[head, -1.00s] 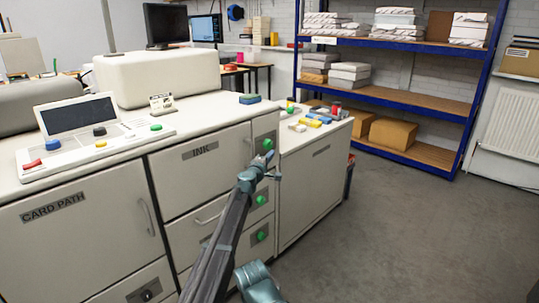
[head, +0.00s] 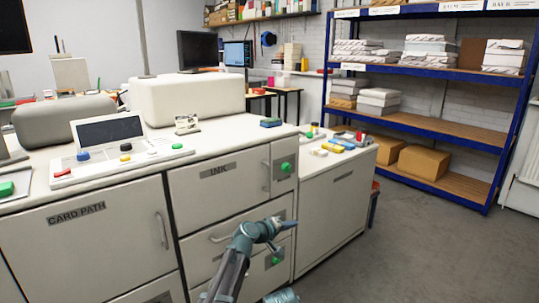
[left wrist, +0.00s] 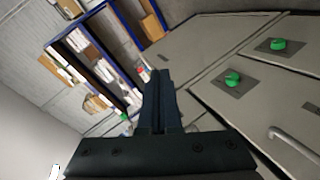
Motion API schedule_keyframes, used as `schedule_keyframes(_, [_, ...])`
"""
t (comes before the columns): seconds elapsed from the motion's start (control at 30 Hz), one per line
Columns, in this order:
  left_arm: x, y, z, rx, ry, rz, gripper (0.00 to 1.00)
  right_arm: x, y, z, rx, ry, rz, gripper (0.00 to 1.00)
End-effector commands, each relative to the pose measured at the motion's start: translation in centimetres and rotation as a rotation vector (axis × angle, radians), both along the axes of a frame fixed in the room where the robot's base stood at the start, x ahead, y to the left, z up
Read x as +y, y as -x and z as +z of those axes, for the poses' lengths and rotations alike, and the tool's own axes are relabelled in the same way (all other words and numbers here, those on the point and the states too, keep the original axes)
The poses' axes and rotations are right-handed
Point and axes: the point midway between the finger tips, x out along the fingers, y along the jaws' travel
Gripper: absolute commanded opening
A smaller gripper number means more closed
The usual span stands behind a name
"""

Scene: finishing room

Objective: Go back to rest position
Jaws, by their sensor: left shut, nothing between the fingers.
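My left gripper (head: 276,229) is shut and empty in the head view. It is in front of the white machine, before the drawers below the INK door (head: 205,190). In the left wrist view its shut fingers (left wrist: 160,95) point toward the shelving, with the machine's front at the right. A green knob (head: 287,168) on the INK panel shows above the gripper, apart from it. A lower green knob (head: 275,260) shows just below the gripper.
A control panel (head: 120,150) with coloured buttons sits on the machine top. A side cabinet (head: 330,200) with small coloured items stands to the right. Blue shelving (head: 430,115) with paper stacks and boxes is behind. The grey floor (head: 410,260) at the right is clear.

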Motion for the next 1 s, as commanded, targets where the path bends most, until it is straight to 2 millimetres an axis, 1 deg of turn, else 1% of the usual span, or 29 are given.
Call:
schedule_keyframes(0.03, [2.1, 3.8, -1.8, 0.026, -0.1, -0.042, 0.0, 0.0, 0.0, 0.0, 0.0, 0.0, 0.0, 0.5])
schedule_keyframes(0.07, [3.1, 5.4, -3.0, 0.045, -0.16, -0.067, 0.0, 0.0, 0.0, 0.0, 0.0, 0.0, 0.0, 0.5])
schedule_keyframes(0.1, [4.6, 7.4, -4.4, 0.072, -0.238, -0.098, 0.0, 0.0, 0.0, 0.0, 0.0, 0.0, 0.0, 0.5])
schedule_keyframes(0.17, [6.9, 10.5, -6.5, 0.121, -0.35, -0.138, 0.0, 0.0, 0.0, 0.0, 0.0, 0.0, 0.0, 0.5])
schedule_keyframes(0.2, [8.5, 12.5, -7.8, 0.158, -0.421, -0.161, 0.0, 0.0, 0.0, 0.0, 0.0, 0.0, 0.0, 0.5])
schedule_keyframes(0.27, [11.0, 15.5, -9.5, 0.216, -0.521, -0.189, 0.0, 0.0, 0.0, 0.0, 0.0, 0.0, 0.0, 0.5])
schedule_keyframes(0.3, [12.8, 17.4, -10.5, 0.257, -0.583, -0.205, 0.0, 0.0, 0.0, 0.0, 0.0, 0.0, 0.0, 0.5])
schedule_keyframes(0.37, [15.1, 20.1, -11.8, 0.316, -0.668, -0.223, 0.0, 0.0, 0.0, 0.0, 0.0, 0.0, 0.0, 0.5])
schedule_keyframes(0.4, [16.6, 21.7, -12.4, 0.354, -0.717, -0.232, 0.0, 0.0, 0.0, 0.0, 0.0, 0.0, 0.0, 0.5])
schedule_keyframes(0.5, [19.9, 25.4, -13.6, 0.444, -0.821, -0.246, 0.0, 0.0, 0.0, 0.0, 0.0, 0.0, 0.0, 0.5])
schedule_keyframes(0.6, [22.8, 28.7, -14.3, 0.528, -0.907, -0.254, 0.0, 0.0, 0.0, 0.0, 0.0, 0.0, 0.0, 0.5])
schedule_keyframes(0.77, [26.9, 33.7, -14.7, 0.659, -1.026, -0.253, 0.0, 0.0, 0.0, 0.0, 0.0, 0.0, 0.0, 0.5])
schedule_keyframes(0.8, [26.2, 33.5, -13.1, 0.657, -1.034, -0.269, 0.0, 0.0, 0.0, 1.7, 0.0, 0.0, 0.0, 0.5])
schedule_keyframes(1.0, [23.6, 34.2, -8.9, 0.643, -1.073, -0.338, 0.0, 0.0, 0.0, 5.9, 0.0, 0.0, 0.0, 0.5])
